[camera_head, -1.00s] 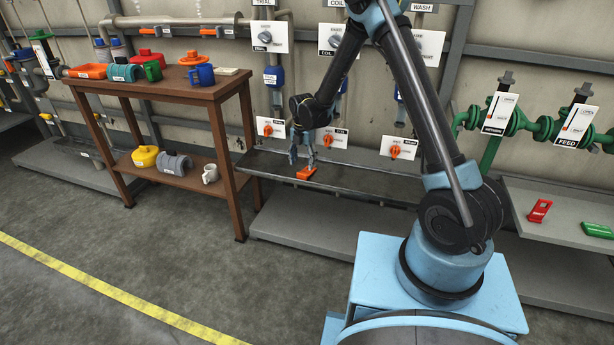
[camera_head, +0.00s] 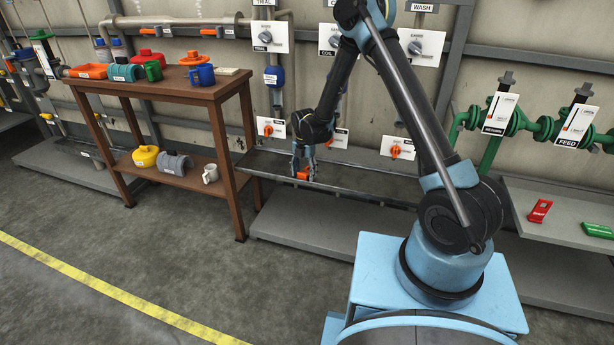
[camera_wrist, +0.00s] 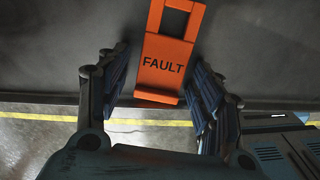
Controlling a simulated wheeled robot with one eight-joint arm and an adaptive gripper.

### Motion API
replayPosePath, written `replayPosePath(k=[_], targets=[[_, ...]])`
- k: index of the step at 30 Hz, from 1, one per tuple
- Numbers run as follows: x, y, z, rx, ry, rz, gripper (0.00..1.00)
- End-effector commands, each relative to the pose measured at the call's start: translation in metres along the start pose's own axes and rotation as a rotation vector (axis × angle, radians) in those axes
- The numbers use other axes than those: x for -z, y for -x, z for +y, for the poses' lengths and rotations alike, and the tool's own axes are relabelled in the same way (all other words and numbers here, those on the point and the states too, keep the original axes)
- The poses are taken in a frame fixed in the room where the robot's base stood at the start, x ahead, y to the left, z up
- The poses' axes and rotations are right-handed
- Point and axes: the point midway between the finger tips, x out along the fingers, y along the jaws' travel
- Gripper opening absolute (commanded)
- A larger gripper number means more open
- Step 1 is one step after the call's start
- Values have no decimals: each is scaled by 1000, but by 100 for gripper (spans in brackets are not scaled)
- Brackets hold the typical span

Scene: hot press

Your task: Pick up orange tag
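The orange tag (camera_wrist: 163,62), marked FAULT and with a square hole at one end, lies on the grey metal shelf (camera_wrist: 50,50). In the wrist view its near end is between the two fingers of my gripper (camera_wrist: 160,95). The fingers are open, with a gap on each side of the tag. In the head view my gripper (camera_head: 303,168) is low over the shelf at the tag (camera_head: 303,175), which is partly hidden by the fingers.
A brown wooden table (camera_head: 228,90) with mugs and other parts stands to the left. Orange valve handles (camera_head: 395,151) are on the wall behind the shelf. A red tag (camera_head: 540,210) and a green tag (camera_head: 597,230) lie on a right-hand shelf.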

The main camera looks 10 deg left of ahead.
Motion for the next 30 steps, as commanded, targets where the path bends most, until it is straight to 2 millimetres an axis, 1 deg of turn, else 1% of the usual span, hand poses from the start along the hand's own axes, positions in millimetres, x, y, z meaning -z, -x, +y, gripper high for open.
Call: replayPosePath(k=[1, 4, 5, 7, 8, 15, 20, 23, 26, 30], targets=[[0, 0, 0, 0, 0, 0, 43], [0, 0, 0, 0, -1, 0, 20], [0, 0, 0, 0, -1, 0, 18], [-1, 0, 0, 0, -1, 0, 17], [-1, 0, 0, 0, -1, 0, 14], [-1, 2, -1, 0, -1, 0, 14], [-1, 12, -1, 0, -2, 0, 14], [-1, 26, -1, 0, -2, 0, 14], [-1, 45, -1, 0, -2, 0, 14], [-1, 78, -1, 0, -2, 0, 14]])
